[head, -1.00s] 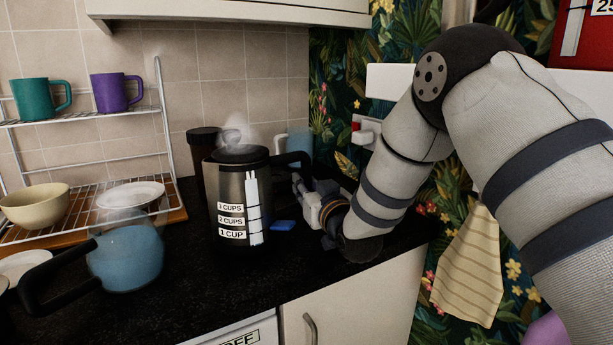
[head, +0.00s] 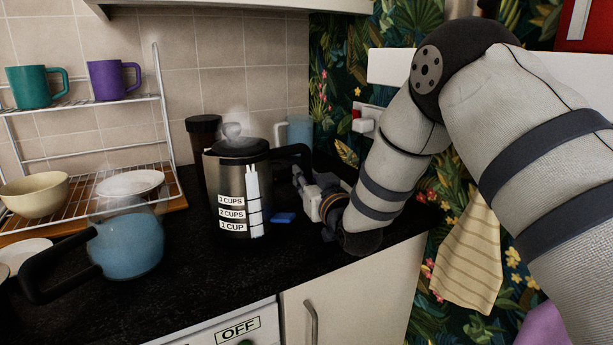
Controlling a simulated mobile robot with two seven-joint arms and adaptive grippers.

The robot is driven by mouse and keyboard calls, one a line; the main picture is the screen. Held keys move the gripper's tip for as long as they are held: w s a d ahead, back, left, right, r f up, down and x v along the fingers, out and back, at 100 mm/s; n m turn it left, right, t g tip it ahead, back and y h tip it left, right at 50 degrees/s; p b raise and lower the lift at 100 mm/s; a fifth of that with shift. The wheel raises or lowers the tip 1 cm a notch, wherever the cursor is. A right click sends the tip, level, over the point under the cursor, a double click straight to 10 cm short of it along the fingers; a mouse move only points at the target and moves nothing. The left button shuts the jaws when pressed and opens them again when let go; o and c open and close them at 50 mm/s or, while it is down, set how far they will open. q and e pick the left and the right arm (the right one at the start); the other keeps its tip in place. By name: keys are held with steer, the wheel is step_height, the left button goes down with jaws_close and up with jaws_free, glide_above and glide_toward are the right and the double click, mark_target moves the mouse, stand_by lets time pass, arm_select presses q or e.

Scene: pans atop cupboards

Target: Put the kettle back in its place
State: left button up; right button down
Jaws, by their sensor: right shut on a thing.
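The kettle (head: 225,185) is a metal jug with a black lid, a black handle on its right and cup labels on its side. It stands upright near the back of the black counter, with steam above it. My right gripper (head: 302,185) is at the kettle's handle side and shut on the handle, its fingertips partly hidden. Whether a base lies under the kettle cannot be told. My left gripper is not in view.
A wire rack (head: 100,105) holds teal and purple mugs, a bowl and a plate. A dark canister (head: 200,135) and a pale blue container (head: 299,133) stand behind the kettle. Bare counter (head: 190,290) lies in front.

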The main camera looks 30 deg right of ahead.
steer(key=shift+f, duration=0.1)
steer(key=shift+s+f, duration=0.2)
steer(key=shift+f, duration=0.55)
steer(key=c, duration=1.4)
jaws_free()
steer(key=shift+a+f, duration=0.1)
steer(key=shift+f, duration=0.2)
steer(key=shift+s, duration=0.15)
steer(key=s, duration=0.3)
steer(key=s+r, duration=0.1)
steer(key=s, duration=0.3)
steer(key=s+a, duration=0.1)
steer(key=s, duration=0.2)
steer(key=shift+s+r, duration=0.25)
steer(key=shift+s, duration=0.15)
steer(key=shift+s+a+r, duration=0.1)
steer(key=shift+s+r, duration=0.15)
steer(key=shift+s, duration=0.15)
